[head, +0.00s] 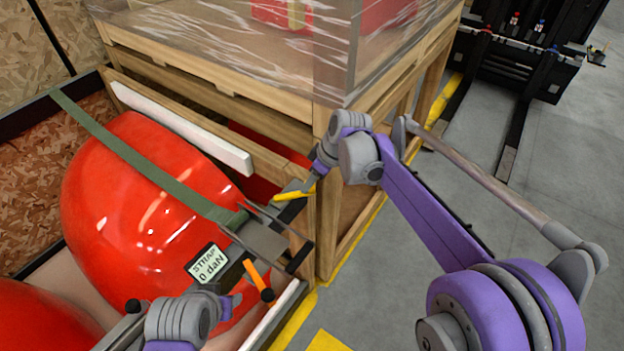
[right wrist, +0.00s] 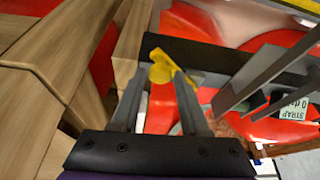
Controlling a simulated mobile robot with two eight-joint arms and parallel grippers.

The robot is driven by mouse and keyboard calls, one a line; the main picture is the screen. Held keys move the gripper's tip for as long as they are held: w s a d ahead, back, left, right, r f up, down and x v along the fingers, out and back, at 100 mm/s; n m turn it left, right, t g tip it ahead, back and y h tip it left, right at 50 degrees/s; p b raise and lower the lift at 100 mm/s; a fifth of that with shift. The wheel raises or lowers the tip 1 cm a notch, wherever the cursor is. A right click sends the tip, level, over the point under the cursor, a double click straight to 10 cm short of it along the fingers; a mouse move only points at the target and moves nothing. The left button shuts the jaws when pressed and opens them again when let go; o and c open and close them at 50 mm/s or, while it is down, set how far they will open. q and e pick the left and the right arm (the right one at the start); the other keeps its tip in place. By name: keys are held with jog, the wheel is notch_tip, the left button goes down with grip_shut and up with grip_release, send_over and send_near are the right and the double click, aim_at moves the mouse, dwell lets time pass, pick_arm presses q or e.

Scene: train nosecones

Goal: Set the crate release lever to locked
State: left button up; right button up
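The crate release lever appears to be the yellow handle (head: 294,193) on the dark bar at the crate's near corner. In the right wrist view its yellow end (right wrist: 163,68) shows at the tips of my right gripper (right wrist: 162,82). The two fingers stand apart, one on each side of the yellow end; I cannot tell whether they touch it. In the head view my right gripper (head: 309,183) is small and close above the handle. No lock marking is legible. My left gripper (head: 228,302) is at the bottom, near an orange handle (head: 257,275), its fingers mostly hidden.
Red nosecones (head: 140,190) lie in the wooden crate under a green strap (head: 130,150). A strap display (head: 207,262) reads "STRAP 0 daN". A wrapped wooden crate (head: 225,85) stands close behind. A forklift (head: 520,55) is at upper right. Grey floor (head: 570,180) is open at right.

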grip_shut()
dwell(1.1)
